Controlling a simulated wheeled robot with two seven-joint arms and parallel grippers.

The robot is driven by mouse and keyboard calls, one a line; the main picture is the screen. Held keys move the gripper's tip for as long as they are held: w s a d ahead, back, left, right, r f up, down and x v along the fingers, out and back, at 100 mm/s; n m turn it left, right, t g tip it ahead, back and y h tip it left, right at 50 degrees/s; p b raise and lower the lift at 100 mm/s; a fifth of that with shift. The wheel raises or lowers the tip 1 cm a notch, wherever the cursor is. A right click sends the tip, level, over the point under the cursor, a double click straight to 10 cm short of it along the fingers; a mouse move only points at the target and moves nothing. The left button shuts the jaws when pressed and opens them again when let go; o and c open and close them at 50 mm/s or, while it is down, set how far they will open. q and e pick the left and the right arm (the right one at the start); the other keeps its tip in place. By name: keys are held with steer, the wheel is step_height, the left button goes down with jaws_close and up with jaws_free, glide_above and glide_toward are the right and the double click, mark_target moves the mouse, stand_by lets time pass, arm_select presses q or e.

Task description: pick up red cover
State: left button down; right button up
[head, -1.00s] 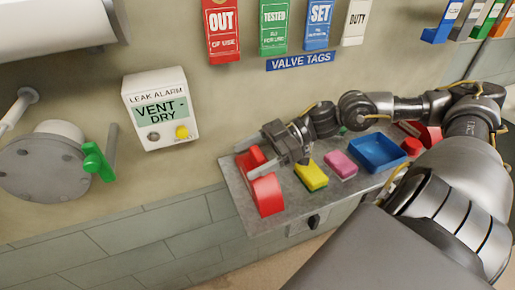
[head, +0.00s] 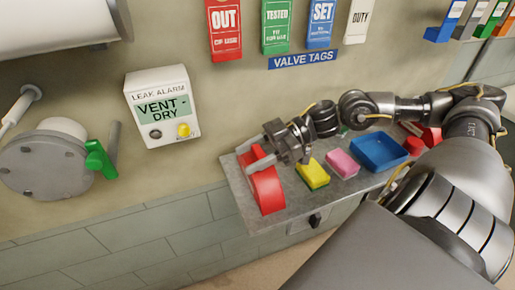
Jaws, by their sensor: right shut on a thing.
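The red cover (head: 267,193) stands at the left end of the grey shelf (head: 238,190), an upright curved red piece. My right gripper (head: 257,158) comes in from the right and its two fingers lie on either side of the cover's upper part. It is shut on the cover. The cover appears to be still at shelf height; I cannot tell if its underside touches the shelf. My left gripper is not in view.
On the shelf to the right are a yellow-green sponge (head: 313,174), a pink block (head: 343,163) and a blue tray (head: 379,151). A leak alarm box (head: 162,106) and a flange with a green handle (head: 99,160) are on the left. Valve tags (head: 276,27) hang above.

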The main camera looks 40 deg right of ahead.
step_height(320, 180, up, 18)
steer(key=p, duration=0.3)
